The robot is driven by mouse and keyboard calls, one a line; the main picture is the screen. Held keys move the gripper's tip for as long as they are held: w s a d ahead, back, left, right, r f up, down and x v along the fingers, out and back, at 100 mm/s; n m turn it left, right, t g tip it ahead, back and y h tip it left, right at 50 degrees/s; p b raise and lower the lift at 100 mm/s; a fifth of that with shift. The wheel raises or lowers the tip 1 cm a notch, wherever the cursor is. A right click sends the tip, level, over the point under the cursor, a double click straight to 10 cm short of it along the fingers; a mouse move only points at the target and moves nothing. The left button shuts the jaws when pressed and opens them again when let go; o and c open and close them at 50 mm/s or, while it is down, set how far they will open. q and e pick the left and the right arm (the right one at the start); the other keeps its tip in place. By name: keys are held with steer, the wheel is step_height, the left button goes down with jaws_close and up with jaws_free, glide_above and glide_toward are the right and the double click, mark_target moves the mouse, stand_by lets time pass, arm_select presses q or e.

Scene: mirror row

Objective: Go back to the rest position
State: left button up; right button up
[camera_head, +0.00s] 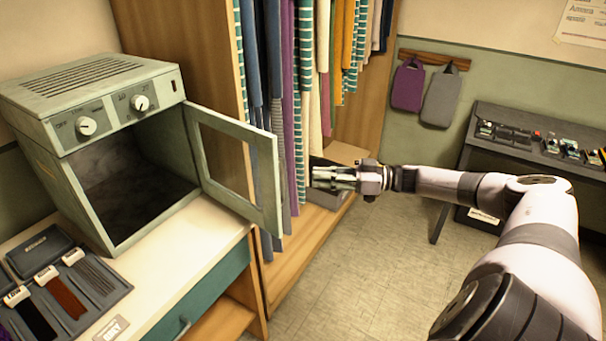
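My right gripper (322,178) is in mid-air near the middle of the view, at the end of my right arm, which comes in from the right. It points left, a little to the right of the open door (272,182) of a pale green cabinet (60,140). A gap shows between the gripper and the door's edge. I see nothing held in it, but its fingers are too small and dark to tell whether they are apart. My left gripper is not in view.
The cabinet stands on a counter (190,262) with a dark tray of colored strands (68,300). Garments (300,70) hang in a wooden wardrobe behind the gripper. A dark table (520,140) with small items stands at right. The floor (340,285) between is clear.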

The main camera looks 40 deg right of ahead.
steer(key=shift+v, duration=0.8)
step_height(320, 180, down, 26)
steer(key=m+t+h, duration=0.1)
steer(key=m+h, duration=0.4)
steer(key=h, duration=0.3)
steer(key=s+a+f+m+g+h, duration=0.15)
steer(key=s+f, duration=0.25)
steer(key=f, duration=0.4)
steer(key=s+a+f+g+h, duration=0.25)
steer(key=s+f, duration=0.25)
steer(key=f, duration=0.4)
steer(key=s+a+f+g, duration=0.2)
steer(key=s+a+f, duration=0.45)
steer(key=s, duration=0.25)
steer(key=s+a+f+g, duration=0.3)
steer(key=s+a+f, duration=0.2)
steer(key=s+f, duration=0.3)
steer(key=s+a+f+g, duration=0.2)
steer(key=s+a, duration=0.4)
steer(key=s, duration=0.2)
steer(key=s+a+f+g, duration=0.2)
steer(key=s+a+f, duration=0.1)
steer(key=s+a, duration=0.3)
steer(key=shift+s, duration=1.05)
